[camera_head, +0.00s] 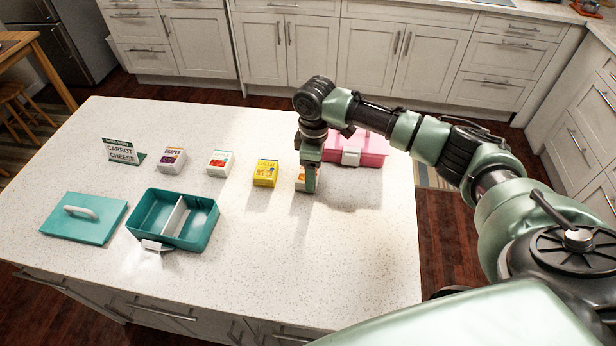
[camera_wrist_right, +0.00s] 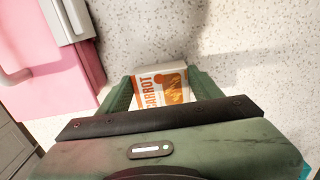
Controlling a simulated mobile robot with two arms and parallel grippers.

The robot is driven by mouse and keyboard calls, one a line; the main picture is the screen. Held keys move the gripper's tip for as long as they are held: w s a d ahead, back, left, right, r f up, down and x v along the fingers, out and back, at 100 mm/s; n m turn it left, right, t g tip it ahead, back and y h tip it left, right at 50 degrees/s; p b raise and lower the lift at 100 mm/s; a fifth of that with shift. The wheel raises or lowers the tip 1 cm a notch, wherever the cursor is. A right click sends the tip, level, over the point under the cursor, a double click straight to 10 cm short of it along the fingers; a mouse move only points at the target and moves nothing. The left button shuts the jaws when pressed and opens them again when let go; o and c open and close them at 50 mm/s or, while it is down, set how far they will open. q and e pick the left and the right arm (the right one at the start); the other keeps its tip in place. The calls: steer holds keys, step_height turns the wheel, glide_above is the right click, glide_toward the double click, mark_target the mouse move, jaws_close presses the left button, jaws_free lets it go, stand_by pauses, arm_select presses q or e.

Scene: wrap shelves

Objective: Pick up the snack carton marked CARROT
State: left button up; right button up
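The CARROT snack carton (camera_wrist_right: 163,88), white and orange with an orange picture, is between the two fingers of my right gripper (camera_wrist_right: 161,86) in the right wrist view. In the head view, the gripper (camera_head: 309,188) points down at the carton (camera_head: 299,178) and hides much of it. The carton appears to be on the white counter. The fingers are apart, one on each side of it, with little gap; I cannot tell whether they press on it. My left gripper is not in view.
To the left stand a yellow CHEESE carton (camera_head: 265,173), a white-red carton (camera_head: 220,163), a purple-white carton (camera_head: 171,159) and a CARROT CHEESE sign (camera_head: 121,151). A pink box (camera_head: 374,149) is close behind right. A teal divided box (camera_head: 147,231) and lid (camera_head: 62,226) lie front left.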

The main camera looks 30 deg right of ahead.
steer(key=shift+c, duration=0.7)
steer(key=shift+r, duration=0.15)
